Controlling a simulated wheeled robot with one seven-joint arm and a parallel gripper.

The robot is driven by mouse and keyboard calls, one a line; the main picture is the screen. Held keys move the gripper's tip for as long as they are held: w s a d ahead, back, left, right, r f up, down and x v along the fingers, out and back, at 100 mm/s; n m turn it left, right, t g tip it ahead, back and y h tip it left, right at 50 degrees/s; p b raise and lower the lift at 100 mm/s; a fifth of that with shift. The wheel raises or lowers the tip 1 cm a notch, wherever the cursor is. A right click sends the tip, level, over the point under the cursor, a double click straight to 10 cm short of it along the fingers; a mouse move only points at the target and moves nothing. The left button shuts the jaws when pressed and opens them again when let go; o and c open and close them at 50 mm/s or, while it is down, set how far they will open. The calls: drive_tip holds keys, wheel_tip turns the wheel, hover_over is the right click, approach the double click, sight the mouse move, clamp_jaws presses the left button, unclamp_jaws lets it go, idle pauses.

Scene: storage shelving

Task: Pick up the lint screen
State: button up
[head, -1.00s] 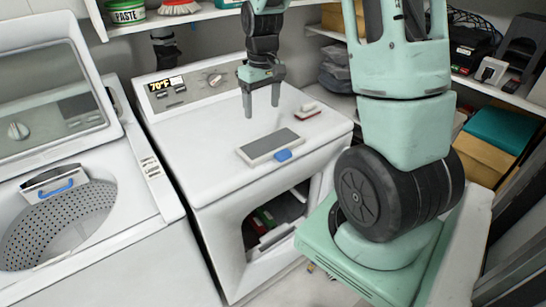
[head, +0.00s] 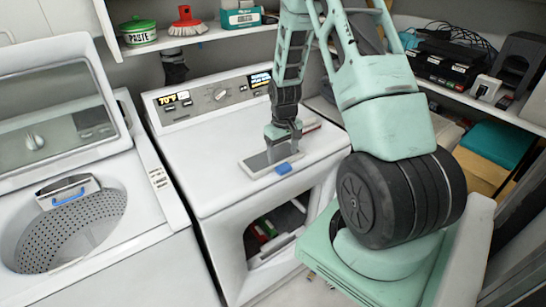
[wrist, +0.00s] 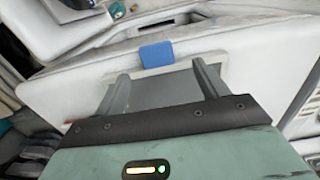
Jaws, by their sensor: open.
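The lint screen (head: 254,163) is a flat grey panel with a pale frame and a blue tab (head: 283,168) at its front edge. It lies flat on the white dryer's top (head: 205,178). My gripper (head: 284,152) points down over the screen and partly hides it in the head view. In the wrist view my gripper (wrist: 160,72) is open, its two fingers apart on either side of the grey panel (wrist: 162,92), with the blue tab (wrist: 156,53) just beyond the fingertips. I cannot tell whether the fingers touch the screen.
An open top-loading washer (head: 75,235) stands at the left, with a blue-handled part (head: 68,190) by its drum. The dryer's front door opening (head: 275,228) is below. A shelf (head: 195,33) behind holds a green paste tub (head: 137,31) and a red brush (head: 187,20).

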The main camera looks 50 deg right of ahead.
sight(284, 167)
drive_tip(key=shift+s+f+p, duration=0.15)
drive_tip(key=shift+f+p, duration=0.5)
drive_tip(key=shift+d+f+p, duration=0.2)
drive_tip(key=shift+f+p, duration=0.7)
drive_tip(key=shift+f, duration=1.2)
drive_tip(key=shift+c, duration=0.3)
drive_tip(key=c, duration=1.1)
